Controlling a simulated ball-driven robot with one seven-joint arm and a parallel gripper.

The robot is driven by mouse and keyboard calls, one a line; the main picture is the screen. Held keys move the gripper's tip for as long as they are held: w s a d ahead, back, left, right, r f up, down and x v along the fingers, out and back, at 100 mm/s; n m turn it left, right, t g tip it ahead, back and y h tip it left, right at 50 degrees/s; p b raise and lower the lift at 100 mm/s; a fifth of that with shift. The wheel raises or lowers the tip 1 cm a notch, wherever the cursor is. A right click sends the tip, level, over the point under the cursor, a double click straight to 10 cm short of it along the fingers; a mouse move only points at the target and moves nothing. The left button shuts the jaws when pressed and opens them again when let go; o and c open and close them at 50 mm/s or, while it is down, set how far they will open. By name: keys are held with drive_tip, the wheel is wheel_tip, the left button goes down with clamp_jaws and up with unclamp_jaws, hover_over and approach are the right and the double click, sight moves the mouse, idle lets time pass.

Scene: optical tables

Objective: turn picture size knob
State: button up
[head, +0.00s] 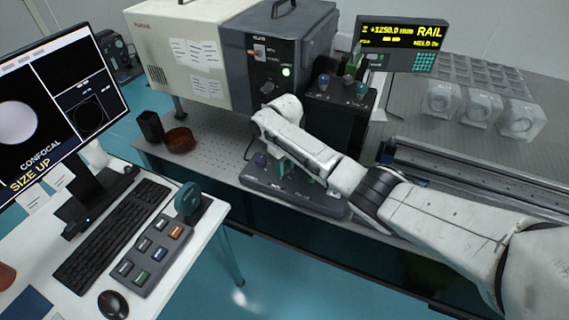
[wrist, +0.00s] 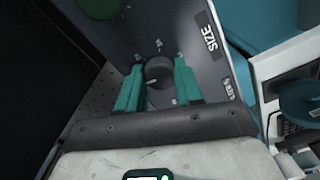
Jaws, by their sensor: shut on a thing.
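The picture size knob (wrist: 158,70) is a dark round knob on a grey panel, beside a label reading SIZE in the wrist view. My gripper (wrist: 159,76) has its two teal fingers on either side of the knob and is shut on it. In the head view my gripper (head: 285,168) reaches down to the control panel (head: 315,204) at the front of the optical table. There the knob is hidden by my arm. The monitor (head: 60,105) shows a pale disc and the words CONFOCAL and SIZE UP.
A purple knob (head: 261,160) stands on the panel left of my gripper. A cream and grey instrument box (head: 270,65) stands behind my arm. A RAIL display (head: 402,46) is at the back right. A desk with a keyboard (head: 112,235) stands at the left.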

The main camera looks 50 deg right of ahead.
drive_tip(key=m+p, duration=0.1)
drive_tip(key=m, duration=0.3)
drive_tip(key=shift+m, duration=0.3)
drive_tip(key=shift+m+p, duration=0.45)
drive_tip(key=shift+m, duration=2.05)
drive_tip(key=o, duration=1)
drive_tip(key=shift+o, duration=0.2)
wheel_tip(320, 180, up, 11)
drive_tip(key=shift+f, duration=0.1)
